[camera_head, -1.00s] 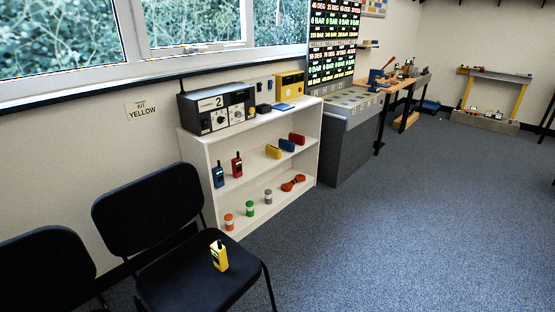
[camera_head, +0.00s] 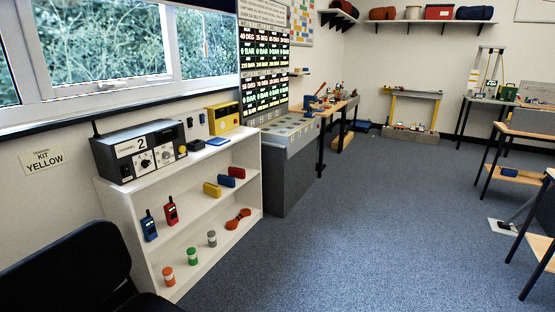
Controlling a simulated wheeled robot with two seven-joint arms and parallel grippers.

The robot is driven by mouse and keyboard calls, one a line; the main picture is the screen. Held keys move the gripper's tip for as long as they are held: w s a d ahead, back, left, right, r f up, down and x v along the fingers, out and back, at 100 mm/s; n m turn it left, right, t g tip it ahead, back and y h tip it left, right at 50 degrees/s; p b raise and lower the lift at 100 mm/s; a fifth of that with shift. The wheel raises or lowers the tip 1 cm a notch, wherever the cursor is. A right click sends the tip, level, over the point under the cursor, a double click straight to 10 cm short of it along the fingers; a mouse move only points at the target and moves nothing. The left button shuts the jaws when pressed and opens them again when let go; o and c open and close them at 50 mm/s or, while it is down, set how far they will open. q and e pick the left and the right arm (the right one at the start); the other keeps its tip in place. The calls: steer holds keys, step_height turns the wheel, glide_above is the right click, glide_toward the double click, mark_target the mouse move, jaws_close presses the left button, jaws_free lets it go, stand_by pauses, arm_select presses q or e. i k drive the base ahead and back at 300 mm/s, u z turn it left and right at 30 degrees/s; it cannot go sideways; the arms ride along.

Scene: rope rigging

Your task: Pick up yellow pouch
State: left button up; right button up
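The yellow pouch (camera_head: 212,189) lies on the middle shelf of the white shelf unit (camera_head: 140,248). A blue pouch (camera_head: 225,181) and a red pouch (camera_head: 237,172) lie just behind it in a row, to its upper right. A blue radio (camera_head: 150,226) and a red radio (camera_head: 171,211) stand upright on the same shelf, to the left of the yellow pouch. Neither of my grippers is in view.
A black chair (camera_head: 75,265) stands at the lower left, close to the shelf unit. A grey cabinet (camera_head: 288,175) adjoins the unit's far end. Tables with wooden tops (camera_head: 520,175) stand at the right. The blue carpet (camera_head: 370,220) between is clear.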

mark_target(210, 189)
steer(key=z, duration=0.55)
steer(key=i, duration=2.25)
steer(key=z, duration=0.15)
